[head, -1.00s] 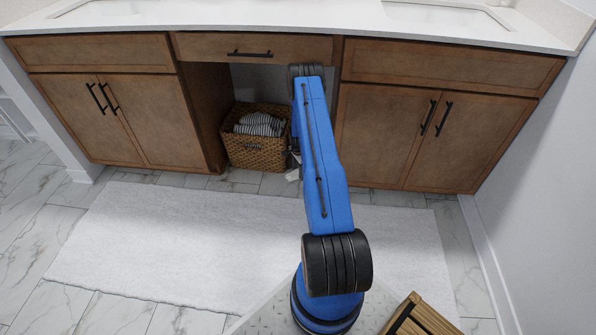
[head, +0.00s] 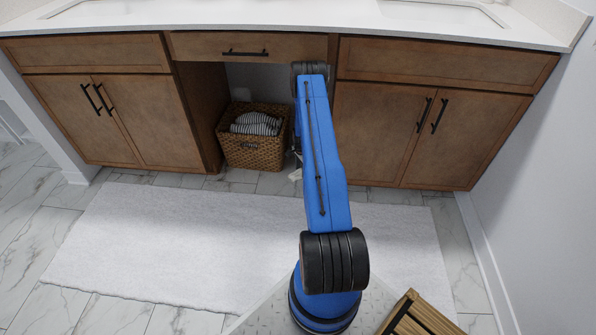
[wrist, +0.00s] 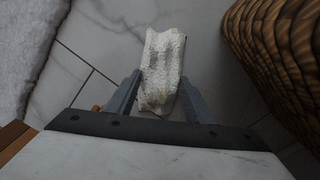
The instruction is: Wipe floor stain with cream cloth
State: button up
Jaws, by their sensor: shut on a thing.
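The cream cloth (wrist: 163,62) is between the two fingers of my gripper (wrist: 160,97) in the wrist view. The gripper is shut on its near end, and the rest sticks out beyond the fingertips over the grey marble tiles. I cannot tell whether the cloth touches the floor. In the head view, a small pale bit of the cloth (head: 296,174) shows left of my blue arm, just in front of the vanity's knee space. No stain can be made out in either view.
A wicker basket (head: 252,150) with striped towels stands left of my arm under the vanity; its woven side (wrist: 285,60) is close on the right in the wrist view. A white rug (head: 170,240) covers the floor in front. A slatted wooden item (head: 420,318) is at lower right.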

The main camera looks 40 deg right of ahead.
aim_at(295, 171)
jog(key=shift+s+d+f, duration=0.1)
jog(key=shift+s+d, duration=0.85)
jog(key=shift+s, duration=0.15)
jog(key=shift+s+d+f, duration=0.1)
jog(key=shift+s+d, duration=0.8)
jog(key=shift+s, duration=0.2)
jog(key=shift+s+d+r, duration=0.15)
jog(key=shift+s+d, duration=0.3)
jog(key=shift+s, duration=0.3)
jog(key=c, duration=0.3)
jog(key=shift+a, duration=0.1)
jog(key=shift+w+a, duration=0.15)
jog(key=shift+w, duration=0.1)
jog(key=shift+c, duration=0.6)
jog(key=shift+w+a+r, duration=0.15)
jog(key=shift+w+a, duration=0.6)
jog(key=shift+w, duration=0.35)
jog(key=shift+w+a, duration=1.25)
jog(key=shift+w, duration=0.25)
jog(key=shift+w+a, duration=1.2)
jog(key=shift+w, duration=0.25)
jog(key=shift+r, duration=2.9)
